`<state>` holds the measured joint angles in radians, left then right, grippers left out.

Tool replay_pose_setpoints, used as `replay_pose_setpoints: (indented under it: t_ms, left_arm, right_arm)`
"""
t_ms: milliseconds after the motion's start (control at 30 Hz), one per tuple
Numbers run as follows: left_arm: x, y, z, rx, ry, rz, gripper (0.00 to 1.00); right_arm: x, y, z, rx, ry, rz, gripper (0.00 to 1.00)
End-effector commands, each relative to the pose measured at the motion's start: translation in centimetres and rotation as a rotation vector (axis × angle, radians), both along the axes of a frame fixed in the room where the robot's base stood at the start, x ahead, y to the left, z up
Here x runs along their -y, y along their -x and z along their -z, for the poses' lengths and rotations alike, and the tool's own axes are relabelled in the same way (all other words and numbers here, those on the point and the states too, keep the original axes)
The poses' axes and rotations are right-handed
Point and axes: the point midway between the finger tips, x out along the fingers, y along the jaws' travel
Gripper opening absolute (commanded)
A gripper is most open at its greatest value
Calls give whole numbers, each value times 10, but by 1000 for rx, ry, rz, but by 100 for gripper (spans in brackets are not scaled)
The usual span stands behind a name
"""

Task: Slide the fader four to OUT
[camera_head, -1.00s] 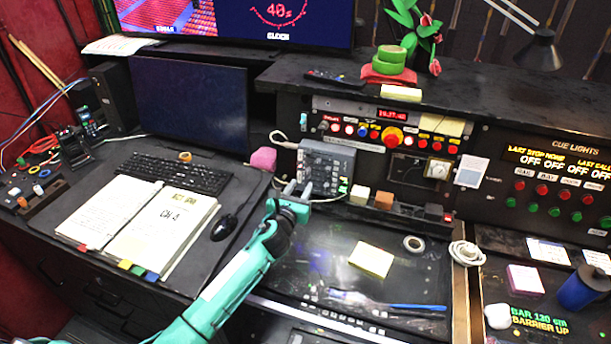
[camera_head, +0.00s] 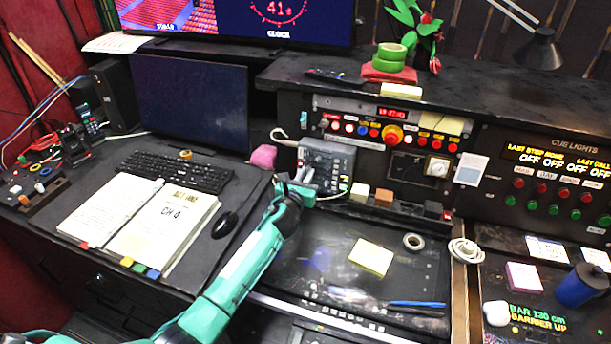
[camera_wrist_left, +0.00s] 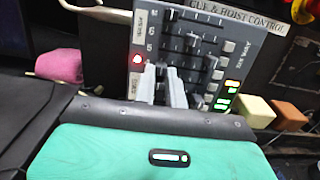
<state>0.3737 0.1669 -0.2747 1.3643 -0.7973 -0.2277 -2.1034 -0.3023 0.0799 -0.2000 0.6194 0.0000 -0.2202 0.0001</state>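The grey control box (camera_head: 327,166) stands against the console, and in the left wrist view its panel (camera_wrist_left: 228,28) reads "CUE & HOIST CONTROL". Its panel has rows of slots with dark and grey caps, and the numbers 6 and 5 show at the left side. My left gripper (camera_head: 292,186) is at the box's lower left. In the left wrist view its two grey fingers (camera_wrist_left: 164,84) stand a little apart, right in front of the lower rows. They hide fader four's row, and I cannot tell whether a cap sits between them. My right gripper is not in view.
A pink lump (camera_head: 263,157) lies left of the box. A cream block (camera_head: 360,192) and an orange block (camera_head: 384,197) stand to its right. A cable runs beside the box. The open book (camera_head: 165,225), keyboard (camera_head: 185,172) and mouse (camera_head: 225,225) lie on the left desk.

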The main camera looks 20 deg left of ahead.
Motion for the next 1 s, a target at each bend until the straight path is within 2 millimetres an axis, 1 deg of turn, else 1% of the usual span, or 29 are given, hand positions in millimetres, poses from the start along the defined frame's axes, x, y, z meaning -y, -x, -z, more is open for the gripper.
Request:
replay_pose_setpoints:
  t_ms: [167,233,400,533,633,867,900,1000]
  left_arm:
    - [1,0,0,0,0,0,0]
    - [8,0,1,0,0,2,0]
    - [42,1,1,1,0,3,0]
    - [60,2,1,0,0,2,0]
    - [65,3,0,0,0,0,0]
    - [66,3,0,0,1,2,0]
    - [66,3,0,0,1,3,18]
    - [66,3,0,0,1,2,35]
  right_arm:
    - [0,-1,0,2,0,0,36]
    - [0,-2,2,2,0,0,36]
    - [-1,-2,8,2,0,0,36]
    - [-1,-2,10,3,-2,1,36]
    - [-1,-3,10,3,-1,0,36]
    - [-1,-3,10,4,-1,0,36]
    - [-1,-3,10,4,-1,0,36]
    - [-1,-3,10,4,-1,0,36]
